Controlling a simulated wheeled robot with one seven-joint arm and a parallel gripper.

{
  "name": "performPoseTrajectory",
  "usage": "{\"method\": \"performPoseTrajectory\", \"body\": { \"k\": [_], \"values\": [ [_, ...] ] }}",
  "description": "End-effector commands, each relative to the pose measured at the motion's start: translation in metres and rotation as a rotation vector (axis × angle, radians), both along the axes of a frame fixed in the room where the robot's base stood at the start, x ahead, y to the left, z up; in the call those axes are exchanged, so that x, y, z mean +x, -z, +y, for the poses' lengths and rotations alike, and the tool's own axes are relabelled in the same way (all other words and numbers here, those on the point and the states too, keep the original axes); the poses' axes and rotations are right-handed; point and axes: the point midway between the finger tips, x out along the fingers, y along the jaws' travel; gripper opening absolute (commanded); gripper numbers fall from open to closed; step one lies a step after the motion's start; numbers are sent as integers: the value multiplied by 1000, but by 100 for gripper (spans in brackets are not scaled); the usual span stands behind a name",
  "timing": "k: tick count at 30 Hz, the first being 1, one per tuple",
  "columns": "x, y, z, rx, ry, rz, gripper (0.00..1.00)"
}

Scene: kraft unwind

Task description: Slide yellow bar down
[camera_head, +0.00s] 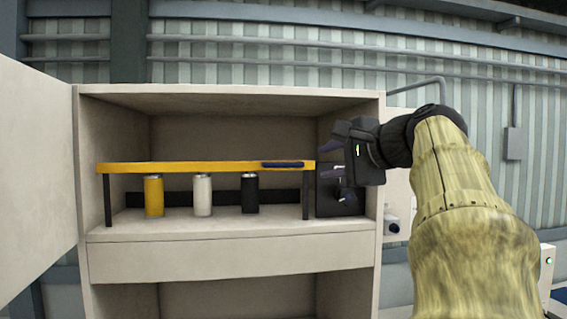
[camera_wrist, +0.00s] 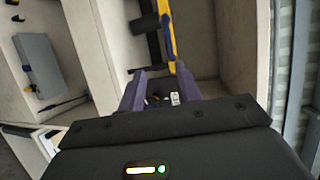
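The yellow bar (camera_head: 200,168) runs level across the front of a cabinet shelf, on dark posts at its ends. A dark blue grip piece (camera_head: 283,165) sits on its right part. My gripper (camera_head: 328,158) is just right of the bar's right end, at about its height, and seems apart from it. In the wrist view the yellow bar (camera_wrist: 168,38) runs up from between my fingers (camera_wrist: 160,85). They are spread with a gap, and nothing is seen clamped. The bar's near end is partly hidden there.
Behind the bar stand a yellow can (camera_head: 153,196), a white can (camera_head: 202,196) and a black can (camera_head: 249,194). A black box (camera_head: 350,203) is at the shelf's right, below my gripper. The cabinet's open door (camera_head: 35,165) is at left; its right wall (camera_head: 372,205) is close to my arm.

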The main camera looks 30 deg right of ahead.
Motion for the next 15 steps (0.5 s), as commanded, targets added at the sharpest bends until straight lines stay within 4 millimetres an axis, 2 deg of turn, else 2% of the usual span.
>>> {"method": "performPoseTrajectory", "body": {
  "k": [1,3,15],
  "values": [
    [-4,-10,0,3,0,-16,34],
    [-7,-16,1,8,-3,-27,34],
    [-2,-14,2,9,-4,-25,34]
  ]
}}
